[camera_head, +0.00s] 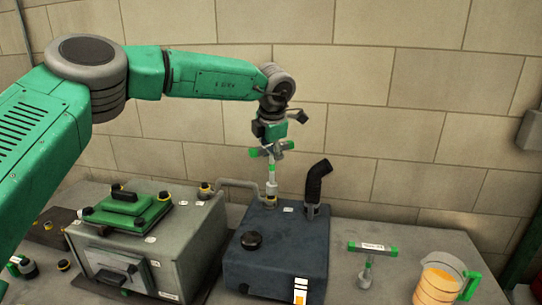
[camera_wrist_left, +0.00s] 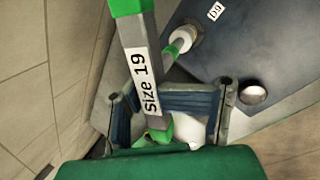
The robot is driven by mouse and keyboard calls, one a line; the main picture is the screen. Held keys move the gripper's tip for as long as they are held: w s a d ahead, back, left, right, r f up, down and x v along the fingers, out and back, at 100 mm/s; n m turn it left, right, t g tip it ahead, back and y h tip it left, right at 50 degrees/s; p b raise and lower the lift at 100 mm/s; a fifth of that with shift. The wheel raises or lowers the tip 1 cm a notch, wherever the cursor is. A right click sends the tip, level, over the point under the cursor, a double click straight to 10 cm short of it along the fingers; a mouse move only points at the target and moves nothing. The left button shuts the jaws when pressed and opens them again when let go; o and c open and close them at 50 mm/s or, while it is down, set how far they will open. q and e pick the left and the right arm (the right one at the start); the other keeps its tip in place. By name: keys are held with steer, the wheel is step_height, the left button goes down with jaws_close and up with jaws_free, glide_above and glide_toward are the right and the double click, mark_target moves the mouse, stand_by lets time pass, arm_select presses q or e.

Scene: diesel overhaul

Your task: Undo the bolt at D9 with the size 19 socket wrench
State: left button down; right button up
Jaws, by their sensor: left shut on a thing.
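My left gripper (camera_head: 268,141) is shut on the T-handle of the size 19 socket wrench (camera_head: 272,172), above the dark blue box (camera_head: 275,245). The wrench has green handle ends and hangs upright, its socket pointing down. Its "Size 19" label shows in the left wrist view (camera_wrist_left: 146,82). The socket end (camera_wrist_left: 183,40) is at a round fitting on the box's back left corner, near the D9 label (camera_wrist_left: 215,12). The bolt is hidden under the socket, so I cannot tell whether the socket is fully seated. My right gripper is not in view.
A second T-handled wrench (camera_head: 372,249) stands on the table right of the box. A jug of orange liquid (camera_head: 437,283) is at the right. A black pipe (camera_head: 317,181) rises close right of the wrench. A grey box (camera_head: 150,250) with a green lid stands left.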

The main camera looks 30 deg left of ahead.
arm_select(q)
steer(key=m, duration=0.2)
steer(key=m+h, duration=0.1)
steer(key=m, duration=0.2)
steer(key=m+h, duration=0.1)
steer(key=m, duration=0.1)
steer(key=shift+w+a+t, duration=0.15)
steer(key=shift+a+t, duration=0.1)
steer(key=shift+t, duration=0.15)
steer(key=shift+w+a+m+g+h, duration=0.15)
steer(key=shift+m+h, duration=0.3)
steer(key=shift+m, duration=0.75)
steer(key=shift+m+g+h, duration=0.1)
steer(key=shift+m+h, duration=0.3)
steer(key=shift+m, duration=0.8)
steer(key=shift+w+a+m+g+h, duration=0.15)
steer(key=shift+m+h, duration=0.3)
steer(key=shift+m, duration=0.75)
steer(key=shift+s+d, duration=0.1)
steer(key=shift+s, duration=0.05)
steer(key=shift+f, duration=0.1)
